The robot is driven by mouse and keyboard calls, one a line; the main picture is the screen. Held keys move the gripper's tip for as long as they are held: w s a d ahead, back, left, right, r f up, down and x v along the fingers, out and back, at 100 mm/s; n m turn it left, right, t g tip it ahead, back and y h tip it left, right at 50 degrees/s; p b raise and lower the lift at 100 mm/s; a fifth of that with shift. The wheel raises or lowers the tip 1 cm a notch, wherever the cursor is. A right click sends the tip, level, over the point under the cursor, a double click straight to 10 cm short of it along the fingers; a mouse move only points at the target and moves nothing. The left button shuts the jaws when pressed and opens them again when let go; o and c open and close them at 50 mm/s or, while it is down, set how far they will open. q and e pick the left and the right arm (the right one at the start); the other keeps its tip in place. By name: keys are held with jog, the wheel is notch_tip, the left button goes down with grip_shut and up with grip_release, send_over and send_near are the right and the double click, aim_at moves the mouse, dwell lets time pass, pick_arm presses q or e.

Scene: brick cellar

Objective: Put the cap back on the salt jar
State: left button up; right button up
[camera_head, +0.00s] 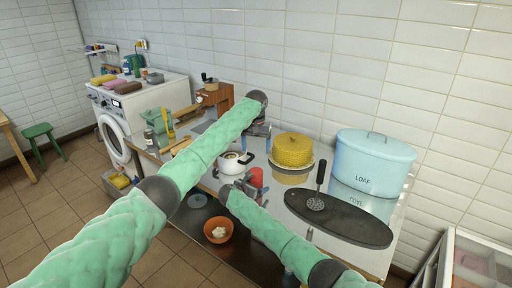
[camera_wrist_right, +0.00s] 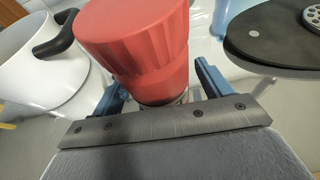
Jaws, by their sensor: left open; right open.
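A red object (camera_head: 257,176) stands upright on the metal table, beside the white pot. In the right wrist view the red object (camera_wrist_right: 135,40) has a wide ribbed upper part and a narrower part below; I cannot tell whether it is the salt jar's cap, the jar or both. My right gripper (camera_head: 241,187) is open, with its blue fingers on either side of the red object's lower part; contact is unclear. My left gripper (camera_head: 264,143) is open above and behind the white pot, its fingertips partly hidden by my arm. No separate cap is identifiable.
The white pot (camera_head: 230,163) with a dark handle is close to the red object. An orange bowl (camera_head: 218,230) is lower down.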

jog(key=shift+s+a, duration=0.4)
jog(key=shift+s, duration=0.05)
pick_arm(q)
notch_tip(320, 180, down, 2)
jog(key=shift+f+b, duration=0.25)
jog(key=shift+b, duration=1)
pick_arm(e)
jog(key=v, duration=0.6)
jog(key=shift+s+a+r, duration=0.15)
jog(key=shift+s+r, duration=0.05)
